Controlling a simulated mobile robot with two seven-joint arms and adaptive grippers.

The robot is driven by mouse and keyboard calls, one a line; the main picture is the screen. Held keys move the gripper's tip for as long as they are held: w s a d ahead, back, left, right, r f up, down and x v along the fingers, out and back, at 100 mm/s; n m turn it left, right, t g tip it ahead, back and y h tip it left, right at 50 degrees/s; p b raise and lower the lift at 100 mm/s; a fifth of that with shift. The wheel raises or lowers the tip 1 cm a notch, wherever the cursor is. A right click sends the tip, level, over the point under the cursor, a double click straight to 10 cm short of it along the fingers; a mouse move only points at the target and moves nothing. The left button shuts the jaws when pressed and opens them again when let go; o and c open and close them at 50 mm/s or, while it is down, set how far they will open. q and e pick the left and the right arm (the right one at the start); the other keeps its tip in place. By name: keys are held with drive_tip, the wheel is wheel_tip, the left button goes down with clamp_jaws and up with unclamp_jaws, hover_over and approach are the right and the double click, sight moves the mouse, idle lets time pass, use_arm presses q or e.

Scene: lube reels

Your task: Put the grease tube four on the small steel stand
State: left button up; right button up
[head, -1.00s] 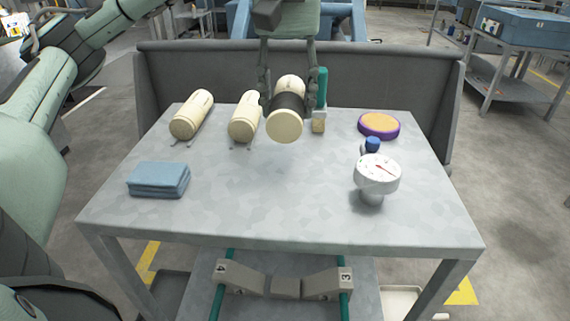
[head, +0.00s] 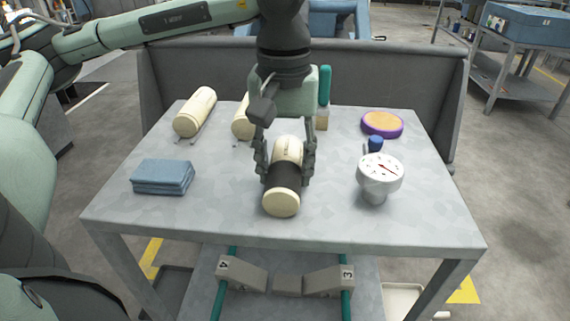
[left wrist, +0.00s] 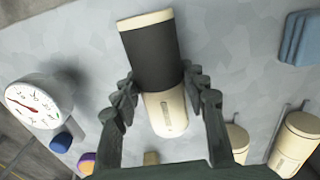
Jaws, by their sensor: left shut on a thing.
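A cream tube with a wide black band (head: 284,181) is held between the fingers of my left gripper (head: 284,172), over the front middle of the grey steel table (head: 230,215). The tube also fills the middle of the left wrist view (left wrist: 155,65), with a finger on each side. I cannot read a number on it, nor tell whether it touches the tabletop. Two plain cream tubes, a left one (head: 195,112) and a middle one (head: 241,124), lie at the back on thin metal supports. No separate small stand can be made out. My right gripper is not in view.
A white dial gauge (head: 380,172) stands right of the held tube. Folded blue cloths (head: 162,177) lie at the left. A purple-rimmed disc (head: 382,124) lies at the back right. Grey blocks marked 4 (head: 240,271) and 3 (head: 328,280) are below the table's front edge.

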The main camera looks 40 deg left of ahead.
sight(285, 160)
use_arm(q)
drive_tip(key=shift+f, duration=0.1)
drive_tip(key=o, duration=1.2)
wheel_tip(285, 160, up, 2)
drive_tip(key=shift+r, duration=0.1)
wheel_tip(285, 160, up, 9)
drive_tip(key=shift+f, duration=0.2)
drive_tip(key=shift+r+p, duration=0.4)
drive_tip(key=shift+r, duration=0.35)
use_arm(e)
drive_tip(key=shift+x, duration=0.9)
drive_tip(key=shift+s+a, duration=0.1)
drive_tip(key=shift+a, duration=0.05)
